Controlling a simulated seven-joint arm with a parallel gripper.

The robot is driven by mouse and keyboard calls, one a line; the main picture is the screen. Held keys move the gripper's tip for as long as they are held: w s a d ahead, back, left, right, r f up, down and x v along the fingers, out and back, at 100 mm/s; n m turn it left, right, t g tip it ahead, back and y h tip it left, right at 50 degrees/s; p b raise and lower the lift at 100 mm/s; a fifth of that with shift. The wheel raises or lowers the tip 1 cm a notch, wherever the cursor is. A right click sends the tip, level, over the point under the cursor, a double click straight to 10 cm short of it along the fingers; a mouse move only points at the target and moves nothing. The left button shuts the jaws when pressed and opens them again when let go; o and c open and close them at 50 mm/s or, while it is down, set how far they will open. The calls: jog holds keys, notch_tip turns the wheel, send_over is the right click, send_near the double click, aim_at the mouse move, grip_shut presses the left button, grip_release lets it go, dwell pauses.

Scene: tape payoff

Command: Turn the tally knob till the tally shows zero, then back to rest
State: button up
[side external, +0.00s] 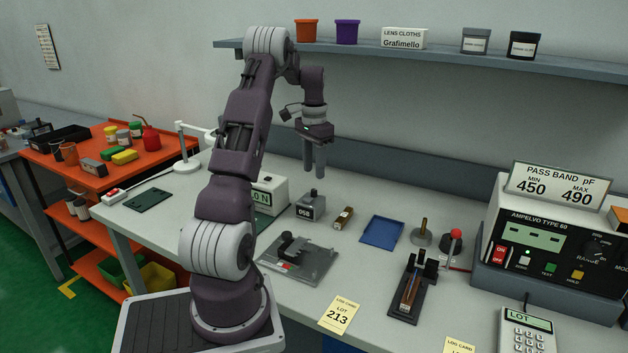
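The tally (309,208) is a small grey box on the bench with a white display that appears to read 058. Its tally knob (313,193) is a darker grey piece on top. My gripper (314,174) points down above the tally, apart from the knob, with nothing visible held. Its two fingers look close together, and from this angle I cannot tell whether there is a gap between the tips.
A small brass-coloured part (343,218) and a blue tray (382,231) lie right of the tally. A grey fixture plate (300,262) sits in front, and a white display box (270,193) stands left. The shelf (440,58) runs along the wall behind.

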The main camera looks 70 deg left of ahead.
aim_at(314, 190)
jog(key=shift+r, duration=0.35)
jog(key=n, duration=0.4)
jog(key=shift+w+f+n, duration=0.1)
jog(key=shift+n, duration=0.2)
jog(key=n, duration=0.5)
jog(key=shift+w+g, duration=0.1)
jog(key=shift+g, duration=0.2)
jog(key=shift+f+n, duration=0.15)
jog(key=shift+n, duration=0.75)
notch_tip(314, 190, down, 7)
jog(key=shift+r, duration=0.1)
grip_shut()
